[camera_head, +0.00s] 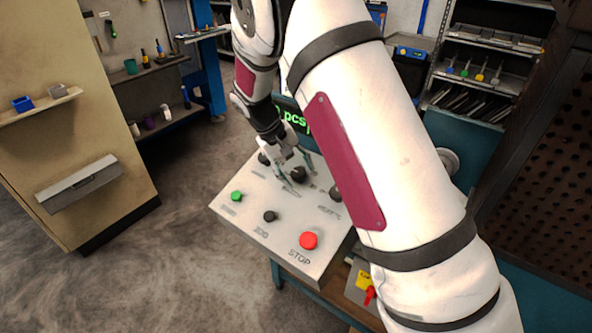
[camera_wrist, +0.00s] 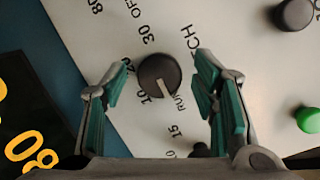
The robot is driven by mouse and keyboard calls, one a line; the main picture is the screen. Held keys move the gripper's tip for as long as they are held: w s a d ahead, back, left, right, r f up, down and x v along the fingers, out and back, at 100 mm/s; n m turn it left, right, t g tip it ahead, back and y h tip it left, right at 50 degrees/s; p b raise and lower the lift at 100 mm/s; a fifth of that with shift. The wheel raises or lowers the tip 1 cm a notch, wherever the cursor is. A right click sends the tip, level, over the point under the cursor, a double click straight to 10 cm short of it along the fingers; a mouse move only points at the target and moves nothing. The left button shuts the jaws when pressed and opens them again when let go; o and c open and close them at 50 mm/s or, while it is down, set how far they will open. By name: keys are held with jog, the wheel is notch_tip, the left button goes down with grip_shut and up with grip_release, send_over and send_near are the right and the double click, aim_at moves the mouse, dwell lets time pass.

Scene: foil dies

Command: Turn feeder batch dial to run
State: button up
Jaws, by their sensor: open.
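The dark round dial (camera_wrist: 160,76) sits on the white panel between my open fingers in the wrist view. Its pale pointer line points down and slightly right, towards the area between "10" and "RUN". Lettering ending in "CH" is printed beside it; the rest is hidden by my right finger. My gripper (camera_wrist: 163,64) is open, one finger on each side of the dial, with gaps visible. In the head view my gripper (camera_head: 294,168) is over the upper part of the panel, at the middle dark dial (camera_head: 298,175).
The control panel (camera_head: 250,215) also bears a green button (camera_head: 237,196), a black button (camera_head: 270,216), a red STOP button (camera_head: 308,240) and other dark dials, one (camera_head: 336,193) near my arm. A display (camera_head: 292,116) stands behind. Open floor lies left.

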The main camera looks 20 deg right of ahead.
jog(key=v, duration=1.2)
jog(key=s+d+r+t+y, duration=0.1)
jog(key=s+d+r+y, duration=0.1)
jog(key=s+r, duration=0.45)
jog(key=s+d+r+t+y, duration=0.1)
jog(key=s+d+r, duration=0.2)
jog(key=s+r, duration=0.35)
jog(key=s+f+m+t+y, duration=0.1)
jog(key=s+t, duration=0.2)
jog(key=s, duration=1.6)
jog(key=shift+s+d+f+y, duration=0.3)
jog(key=shift+s+y, duration=0.1)
jog(key=shift+d, duration=0.1)
